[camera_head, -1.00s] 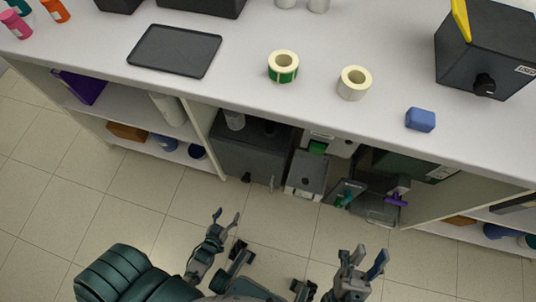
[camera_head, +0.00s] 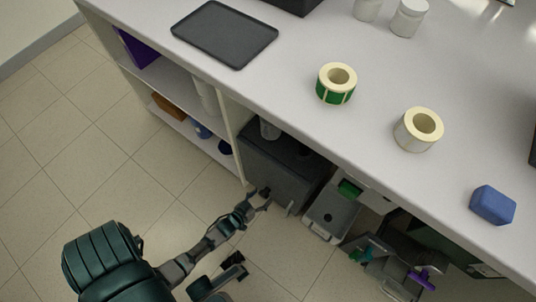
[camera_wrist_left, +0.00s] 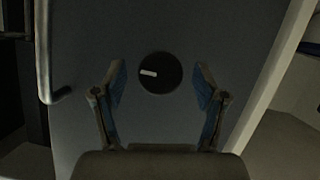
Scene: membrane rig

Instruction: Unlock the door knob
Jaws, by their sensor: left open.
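The door knob (camera_wrist_left: 160,73) is a round black dial with a white mark pointing left. It sits on the grey door (camera_wrist_left: 190,30) in the left wrist view. The door belongs to a dark grey cabinet (camera_head: 280,172) under the bench in the head view. A bar handle (camera_wrist_left: 55,80) runs down the door's left side in the wrist view. My left gripper (camera_head: 258,199) is open and close in front of the door. Its two blue-padded fingers lie left and right of the knob in the wrist view, visibly apart from it.
The white bench top (camera_head: 290,125) overhangs the cabinet. It carries a black tray (camera_head: 225,35), two label rolls and a blue block (camera_head: 493,204). Shelves are left of the cabinet; a grey device (camera_head: 332,212) and other equipment stand to its right. The floor (camera_head: 90,140) is clear.

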